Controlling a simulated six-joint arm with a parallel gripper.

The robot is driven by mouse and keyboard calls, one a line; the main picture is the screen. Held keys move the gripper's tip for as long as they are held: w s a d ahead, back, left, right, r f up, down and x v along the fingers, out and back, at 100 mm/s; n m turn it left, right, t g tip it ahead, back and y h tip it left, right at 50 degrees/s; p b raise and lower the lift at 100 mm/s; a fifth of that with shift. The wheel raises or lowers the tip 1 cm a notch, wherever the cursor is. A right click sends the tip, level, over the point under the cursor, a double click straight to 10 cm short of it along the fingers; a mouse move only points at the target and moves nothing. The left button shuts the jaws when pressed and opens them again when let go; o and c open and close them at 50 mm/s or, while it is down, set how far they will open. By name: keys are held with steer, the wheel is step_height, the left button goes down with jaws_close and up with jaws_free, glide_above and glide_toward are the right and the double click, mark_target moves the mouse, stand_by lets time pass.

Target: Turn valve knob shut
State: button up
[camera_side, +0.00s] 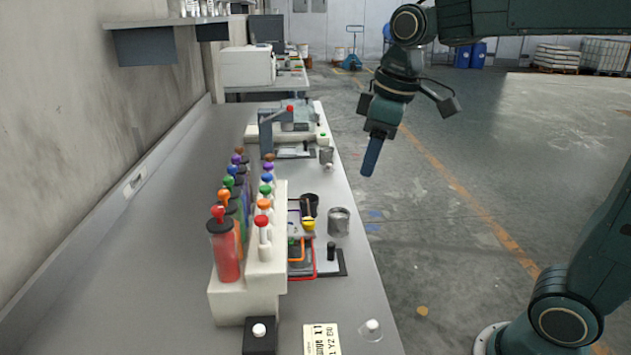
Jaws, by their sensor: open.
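A white dispenser rack (263,283) stands on the bench, with a row of coloured paint canisters along it. Round valve knobs in several colours top two rows, including a red knob (262,221) at the near end and an orange knob (264,205) behind it. I cannot tell which knob is meant or how far any is turned. My gripper (371,160) points down, open and empty, to the right of the bench over the floor. It is seen edge-on and is well apart from the knobs.
A metal cup (339,221) and a small tray with a red rim (301,271) stand right of the rack. A black box with a white button (260,335) and a printed card (322,338) lie in front. A press-like device (283,130) stands behind. Bare bench lies left.

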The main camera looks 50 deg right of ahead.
steer(key=w+f+n+g, duration=0.1)
steer(key=w+f+n, duration=0.1)
steer(key=w, duration=0.6)
steer(key=n+g, duration=0.2)
glide_above(308, 221)
step_height(308, 221, down, 4)
steer(key=shift+d+f, duration=0.1)
step_height(308, 221, down, 14)
steer(key=shift+r, duration=0.1)
stand_by(0.4)
steer(key=c, duration=1)
